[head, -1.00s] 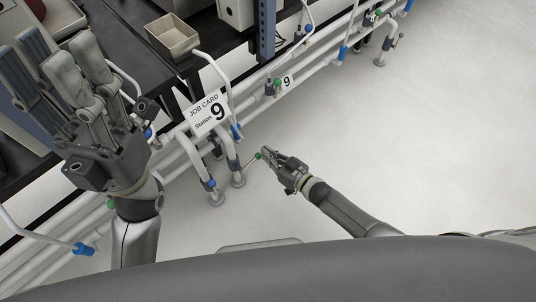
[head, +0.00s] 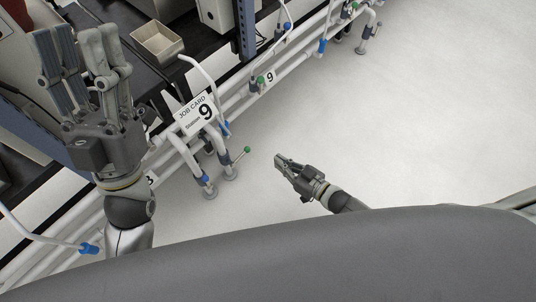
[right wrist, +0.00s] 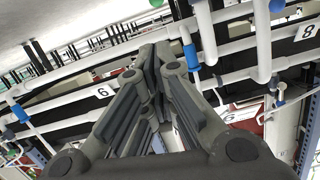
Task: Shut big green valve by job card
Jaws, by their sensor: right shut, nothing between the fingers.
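The job card (head: 193,114) reads "JOB CARD Station 9" and stands at the pipe rack. Below it, a lever with a green knob (head: 248,149) sticks out to the right from a pipe leg near the floor. A green valve part (head: 261,80) sits by the number 9 label (head: 269,76). My right gripper (head: 279,159) is shut and empty, to the right of the green knob with a gap between them. Its closed fingers (right wrist: 155,65) fill the middle of the right wrist view. My left gripper (head: 82,38) is raised at the left, fingers up, apart and empty.
White pipes with blue-handled valves (head: 89,248) run diagonally along the black bench. A beige tray (head: 158,42) stands on the bench. Number labels 6 (right wrist: 103,92) and 8 (right wrist: 308,31) show in the right wrist view. The floor (head: 400,120) at the right is clear.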

